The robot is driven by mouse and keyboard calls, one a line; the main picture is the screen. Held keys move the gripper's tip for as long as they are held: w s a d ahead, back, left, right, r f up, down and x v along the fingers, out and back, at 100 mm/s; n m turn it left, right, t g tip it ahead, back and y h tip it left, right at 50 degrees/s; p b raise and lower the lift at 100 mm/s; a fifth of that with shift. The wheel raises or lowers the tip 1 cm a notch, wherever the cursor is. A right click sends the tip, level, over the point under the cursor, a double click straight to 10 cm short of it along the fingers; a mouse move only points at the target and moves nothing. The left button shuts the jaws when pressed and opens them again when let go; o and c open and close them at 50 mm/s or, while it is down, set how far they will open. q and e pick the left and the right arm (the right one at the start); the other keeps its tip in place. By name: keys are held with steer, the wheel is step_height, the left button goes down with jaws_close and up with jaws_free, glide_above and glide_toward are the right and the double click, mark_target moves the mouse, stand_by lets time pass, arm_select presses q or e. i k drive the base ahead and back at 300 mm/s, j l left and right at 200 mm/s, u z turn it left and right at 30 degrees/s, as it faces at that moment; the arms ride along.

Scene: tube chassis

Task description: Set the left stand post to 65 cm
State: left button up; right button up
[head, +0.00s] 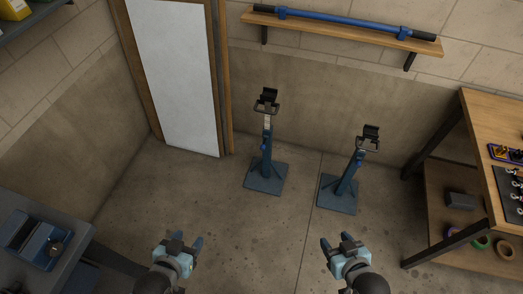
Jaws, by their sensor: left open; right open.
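The left stand (266,160) stands upright on a square blue base plate (266,180) on the concrete floor. Its post has a pale upper section (267,120) and a black cradle (267,96) on top. The right stand (347,180) stands beside it, with its cradle (370,135) lower in the picture. Any scale marks on the posts are too small to read. My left gripper (184,241) is open and empty, in front of and left of the left stand. My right gripper (336,242) is open and empty, in front of the right stand. Neither gripper touches a stand.
A wooden wall shelf (340,35) carries a long blue bar (340,22) with black ends. A wooden workbench (505,190) stands at the right. A grey bench (70,232) with a blue device (38,240) is at lower left. The floor between my grippers and the stands is clear.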

mark_target(268, 97)
steer(key=i+j+u, duration=0.35)
steer(key=i, duration=0.35)
steer(key=i+j+u, duration=0.15)
steer(key=i+j, duration=0.1)
steer(key=i, duration=0.1)
